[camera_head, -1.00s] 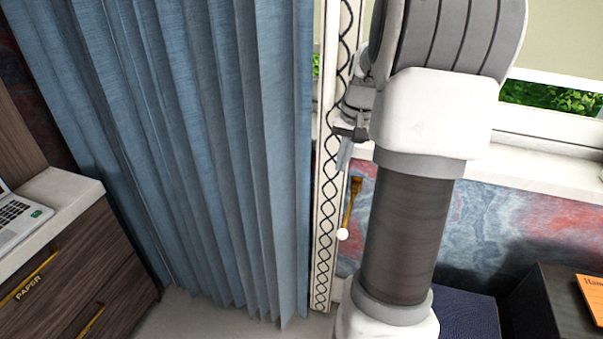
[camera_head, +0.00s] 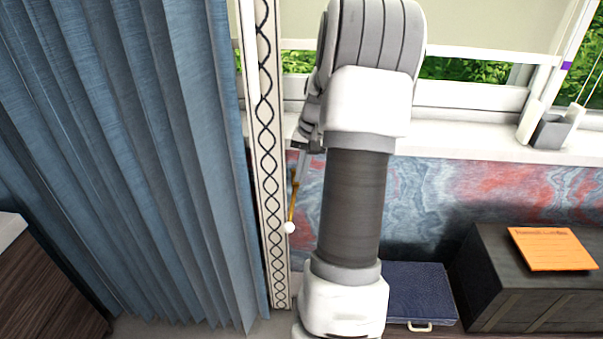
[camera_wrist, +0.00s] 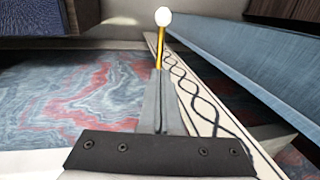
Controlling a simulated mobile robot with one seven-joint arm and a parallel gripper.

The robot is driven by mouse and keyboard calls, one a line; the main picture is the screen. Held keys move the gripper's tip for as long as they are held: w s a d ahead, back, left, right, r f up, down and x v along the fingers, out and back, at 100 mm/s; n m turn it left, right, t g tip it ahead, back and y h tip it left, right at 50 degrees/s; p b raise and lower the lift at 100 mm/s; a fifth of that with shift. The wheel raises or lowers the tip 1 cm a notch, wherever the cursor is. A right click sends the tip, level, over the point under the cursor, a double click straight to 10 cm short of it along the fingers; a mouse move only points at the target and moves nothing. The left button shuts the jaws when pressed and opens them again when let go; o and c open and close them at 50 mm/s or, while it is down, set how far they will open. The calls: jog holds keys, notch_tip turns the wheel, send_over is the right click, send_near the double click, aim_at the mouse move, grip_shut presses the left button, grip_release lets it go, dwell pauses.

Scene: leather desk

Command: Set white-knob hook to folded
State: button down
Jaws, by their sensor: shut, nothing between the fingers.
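The white-knob hook is a thin brass rod ending in a round white knob (camera_head: 290,228). It hangs knob-down by the patterned curtain edge in the head view. In the wrist view its white knob (camera_wrist: 163,17) and brass rod show just beyond my fingertips. My gripper (camera_head: 301,174) is shut and empty, its fingers pointing down beside the rod's upper end. It also shows in the wrist view (camera_wrist: 158,74), where the fingertips overlap the rod's near end. I cannot tell whether they touch. The hook's mount is hidden.
A blue curtain (camera_head: 120,150) hangs at left, with a white patterned trim strip (camera_head: 268,130) along its edge. A white window sill (camera_head: 450,142) runs behind my arm. A blue case (camera_head: 415,290) and a dark cabinet with an orange folder (camera_head: 553,249) stand at lower right.

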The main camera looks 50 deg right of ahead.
aim_at(293, 209)
jog(key=f+b, duration=0.1)
jog(key=f, duration=0.2)
jog(key=w+f, duration=0.1)
jog(key=f, duration=0.2)
jog(key=a+f+b, duration=0.1)
jog(key=f, duration=0.3)
jog(key=shift+w+a+b, duration=0.1)
jog(key=shift+w+b, duration=0.2)
jog(key=shift+b, duration=0.05)
jog(key=shift+f, duration=0.2)
